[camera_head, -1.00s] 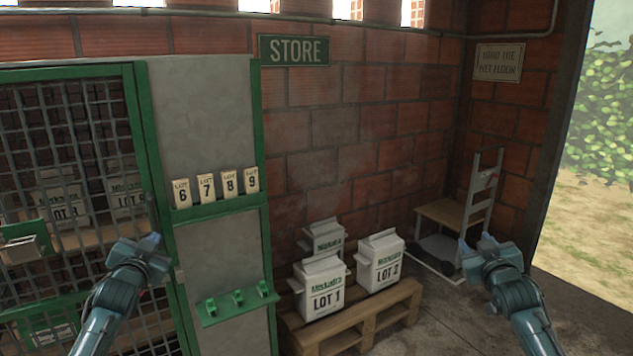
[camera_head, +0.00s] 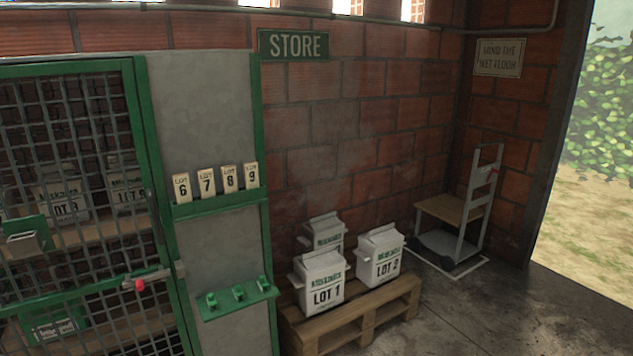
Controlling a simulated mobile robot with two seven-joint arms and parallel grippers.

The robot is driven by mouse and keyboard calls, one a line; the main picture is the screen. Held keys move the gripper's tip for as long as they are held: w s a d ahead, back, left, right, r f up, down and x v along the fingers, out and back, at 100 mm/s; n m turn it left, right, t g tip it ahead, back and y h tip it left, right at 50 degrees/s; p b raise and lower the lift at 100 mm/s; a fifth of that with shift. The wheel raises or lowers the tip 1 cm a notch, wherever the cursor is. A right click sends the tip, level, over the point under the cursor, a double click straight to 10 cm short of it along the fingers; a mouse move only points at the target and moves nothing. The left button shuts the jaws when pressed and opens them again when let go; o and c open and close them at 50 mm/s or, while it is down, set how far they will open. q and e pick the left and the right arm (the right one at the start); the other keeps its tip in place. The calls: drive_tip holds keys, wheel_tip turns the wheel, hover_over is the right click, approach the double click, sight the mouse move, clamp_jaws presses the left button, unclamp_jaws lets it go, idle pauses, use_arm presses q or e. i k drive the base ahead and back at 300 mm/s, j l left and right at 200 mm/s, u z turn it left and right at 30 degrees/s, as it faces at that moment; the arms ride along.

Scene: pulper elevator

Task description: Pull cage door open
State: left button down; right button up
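The cage door (camera_head: 70,120) is a dark wire mesh in a green frame (camera_head: 150,170) at the left of the head view. It looks shut against the grey panel (camera_head: 203,120) beside it. A grey bar latch (camera_head: 160,274) with a red knob (camera_head: 138,285) sits at the door's right edge, about mid-low in the picture. Its end reaches toward the grey panel; I cannot tell whether it is engaged. Neither of my grippers is in view.
Behind the mesh are shelves with sacks (camera_head: 62,200). LOT tags (camera_head: 206,183) stand on a green ledge, above green hooks (camera_head: 238,293). A pallet (camera_head: 365,310) with white sacks (camera_head: 322,282) and a hand trolley (camera_head: 484,200) stand right. The floor (camera_head: 470,310) at the right is clear.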

sight(30, 235)
drive_tip(key=u, duration=1.05)
